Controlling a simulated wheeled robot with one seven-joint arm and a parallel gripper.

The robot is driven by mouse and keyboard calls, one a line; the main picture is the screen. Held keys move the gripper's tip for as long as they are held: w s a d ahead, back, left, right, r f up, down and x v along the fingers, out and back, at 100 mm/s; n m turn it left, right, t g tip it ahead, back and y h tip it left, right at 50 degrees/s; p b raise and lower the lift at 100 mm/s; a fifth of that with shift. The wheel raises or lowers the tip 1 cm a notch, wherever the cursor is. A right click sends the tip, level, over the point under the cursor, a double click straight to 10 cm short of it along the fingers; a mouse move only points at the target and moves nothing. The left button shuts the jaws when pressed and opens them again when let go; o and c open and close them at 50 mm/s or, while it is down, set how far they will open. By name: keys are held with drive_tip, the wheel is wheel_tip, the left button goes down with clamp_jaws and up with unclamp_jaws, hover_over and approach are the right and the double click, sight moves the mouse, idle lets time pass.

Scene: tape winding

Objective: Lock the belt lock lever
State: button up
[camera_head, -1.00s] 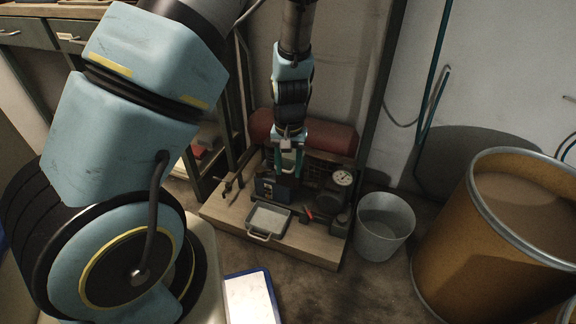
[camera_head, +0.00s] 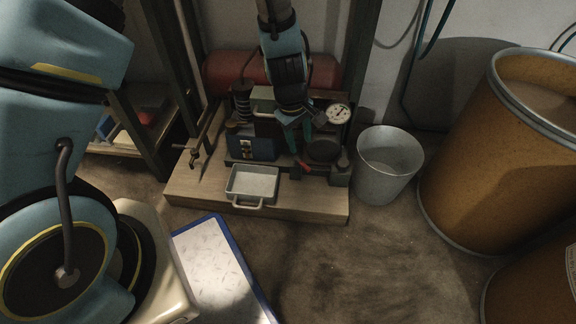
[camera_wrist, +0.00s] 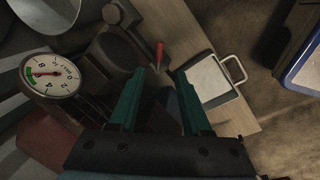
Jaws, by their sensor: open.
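A small lever with a red handle (camera_head: 303,165) is at the front of the tape-winding machine, beside a round black part (camera_head: 323,150). Its red handle also shows in the wrist view (camera_wrist: 159,51), just beyond the fingertips and between their lines. I take it for the belt lock lever; its base is too dark to make out. My gripper (camera_wrist: 161,75) is open, with green fingers apart and nothing seen between them. In the head view my gripper (camera_head: 296,137) hangs just above and behind the red handle. I cannot tell whether it touches anything.
A white-faced gauge (camera_head: 338,113) stands right of my gripper. A blue box (camera_head: 252,148) is at left, a metal tray (camera_head: 251,183) in front, all on a wooden board (camera_head: 195,194). A grey bucket (camera_head: 386,165) and brown drum (camera_head: 480,160) stand right. Open floor lies in front.

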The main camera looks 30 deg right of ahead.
sight(305, 165)
drive_tip(key=f+b, duration=0.1)
drive_tip(key=f, duration=0.2)
drive_tip(key=d+f+b, duration=0.1)
drive_tip(key=f+b, duration=0.1)
drive_tip(key=f, duration=0.2)
drive_tip(key=d+f+b, duration=0.1)
drive_tip(key=f+b, duration=0.1)
drive_tip(key=f, duration=0.1)
drive_tip(key=shift+w+d+f, duration=0.15)
drive_tip(key=shift+f, duration=0.25)
clamp_jaws()
